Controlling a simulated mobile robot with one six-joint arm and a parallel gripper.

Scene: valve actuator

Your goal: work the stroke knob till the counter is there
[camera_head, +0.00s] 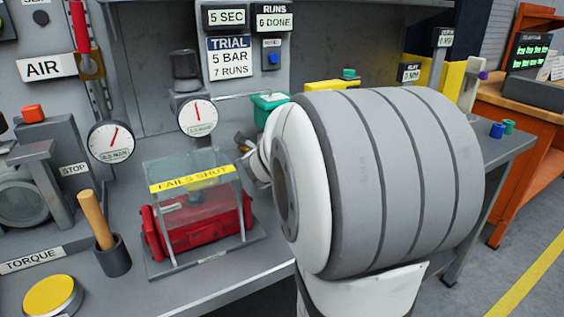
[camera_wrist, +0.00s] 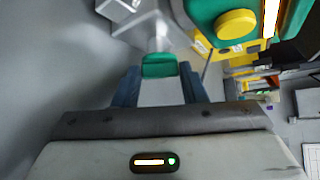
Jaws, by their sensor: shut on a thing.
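My gripper (camera_wrist: 160,88) has its two blue fingers on either side of a small green piece (camera_wrist: 160,66) and is shut on it. I cannot tell for sure whether this piece is the stroke knob. In the head view my own arm hides most of the gripper, left of the large grey joint. The runs counter (camera_head: 274,20) reads 6 DONE. The trial card (camera_head: 230,57) reads 5 BAR, 7 RUNS. A red actuator (camera_head: 192,228) sits under a clear cover labelled FAILS SHUT (camera_head: 192,178).
A green box (camera_head: 268,104) stands behind my arm. A wooden handle (camera_head: 96,220) stands in a dark cup. A yellow button (camera_head: 52,296) is at the front left.

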